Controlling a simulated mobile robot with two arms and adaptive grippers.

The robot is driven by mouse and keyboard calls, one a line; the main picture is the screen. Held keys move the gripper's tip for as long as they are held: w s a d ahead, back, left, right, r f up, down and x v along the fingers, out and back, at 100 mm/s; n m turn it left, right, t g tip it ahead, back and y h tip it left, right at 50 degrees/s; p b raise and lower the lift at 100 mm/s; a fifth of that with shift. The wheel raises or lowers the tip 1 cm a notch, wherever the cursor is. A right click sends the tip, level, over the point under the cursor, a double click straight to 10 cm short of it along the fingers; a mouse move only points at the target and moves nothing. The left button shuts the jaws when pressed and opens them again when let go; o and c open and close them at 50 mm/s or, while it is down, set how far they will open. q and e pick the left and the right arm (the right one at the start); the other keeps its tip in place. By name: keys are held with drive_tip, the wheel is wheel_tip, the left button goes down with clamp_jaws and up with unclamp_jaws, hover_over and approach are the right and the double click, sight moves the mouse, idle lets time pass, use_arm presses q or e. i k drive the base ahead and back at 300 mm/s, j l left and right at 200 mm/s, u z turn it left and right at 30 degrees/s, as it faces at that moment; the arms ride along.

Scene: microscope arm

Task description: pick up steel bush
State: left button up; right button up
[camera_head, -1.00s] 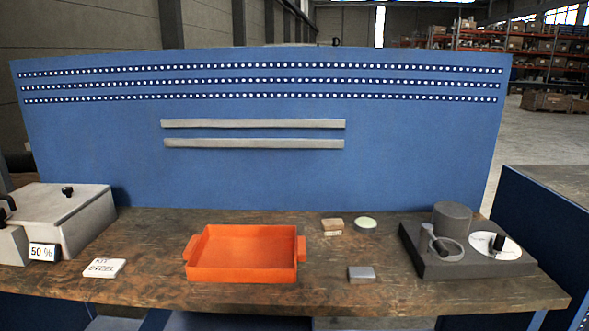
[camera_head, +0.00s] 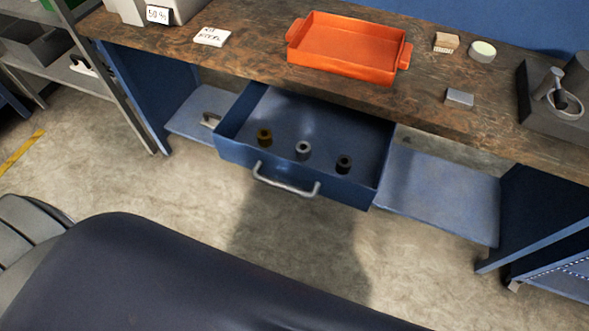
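Three small bushes stand upright, spaced apart in a row inside the open blue drawer (camera_head: 232,148) below the worktop. The silver-grey steel bush (camera_head: 303,151) is in the middle. A brass-coloured bush (camera_head: 264,138) stands to its left and a dark, nearly black bush (camera_head: 344,164) to its right. Nothing covers the steel bush. Neither of my grippers shows in the head view.
The drawer has a metal bar handle (camera_head: 285,183) on its front. An orange tray (camera_head: 345,65) sits empty on the wooden worktop above. A white card (camera_head: 212,37) reading "KIT STEEL" lies to its left. A small grey block (camera_head: 459,97) lies to its right.

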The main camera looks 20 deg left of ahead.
sight(303, 153)
drive_tip(key=i+j+u, duration=0.15)
drive_tip(key=j+u, duration=0.3)
drive_tip(key=i+j+u, duration=0.2)
drive_tip(key=j+u, duration=0.15)
drive_tip(key=u, duration=0.15)
drive_tip(key=z, duration=0.95)
